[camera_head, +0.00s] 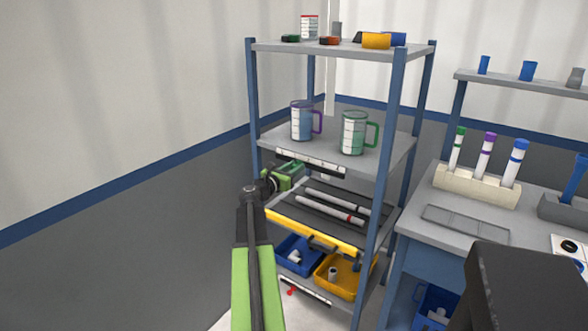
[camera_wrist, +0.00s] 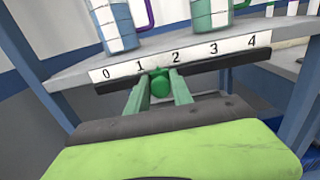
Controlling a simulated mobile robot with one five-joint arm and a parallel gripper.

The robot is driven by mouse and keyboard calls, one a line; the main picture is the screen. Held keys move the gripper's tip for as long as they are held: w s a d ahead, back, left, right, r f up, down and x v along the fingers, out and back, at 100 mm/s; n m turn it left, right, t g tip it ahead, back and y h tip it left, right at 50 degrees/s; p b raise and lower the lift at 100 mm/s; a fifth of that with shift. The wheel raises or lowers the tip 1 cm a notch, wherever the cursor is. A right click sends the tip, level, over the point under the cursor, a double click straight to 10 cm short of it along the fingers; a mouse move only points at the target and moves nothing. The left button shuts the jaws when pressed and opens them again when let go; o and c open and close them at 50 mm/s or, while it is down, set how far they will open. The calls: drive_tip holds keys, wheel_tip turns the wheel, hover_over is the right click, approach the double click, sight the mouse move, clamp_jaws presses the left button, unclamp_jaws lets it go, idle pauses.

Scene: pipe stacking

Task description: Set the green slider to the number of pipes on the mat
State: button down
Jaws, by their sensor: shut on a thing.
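The green slider (camera_wrist: 160,84) is a small green knob on a dark rail under a white number strip (camera_wrist: 180,58) marked 0 to 4, on the shelf's front edge. It stands between the 1 and the 2. My gripper (camera_wrist: 158,92) is shut on it, one green finger on each side. In the head view my gripper (camera_head: 290,172) is at the left part of the strip and hides the slider. Below, a dark mat (camera_head: 296,214) in a yellow-fronted tray holds two visible white pipes (camera_head: 336,202), (camera_head: 325,209); the near one has a red mark.
A blue mug (camera_head: 302,121) and a green mug (camera_head: 354,132) stand on the shelf above. Blue (camera_head: 291,262) and yellow (camera_head: 340,290) bins sit below the tray. A red knob (camera_head: 291,292) is on a lower strip. A shelf post (camera_head: 379,190) stands right.

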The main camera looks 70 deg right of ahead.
sight(307, 165)
idle(0.4)
drive_tip(key=shift+s+a, duration=0.2)
drive_tip(key=shift+s, duration=0.6)
drive_tip(key=shift+s+a, duration=0.2)
drive_tip(key=shift+s, duration=0.6)
drive_tip(key=shift+w, duration=0.1)
drive_tip(key=c, duration=1.2)
unclamp_jaws()
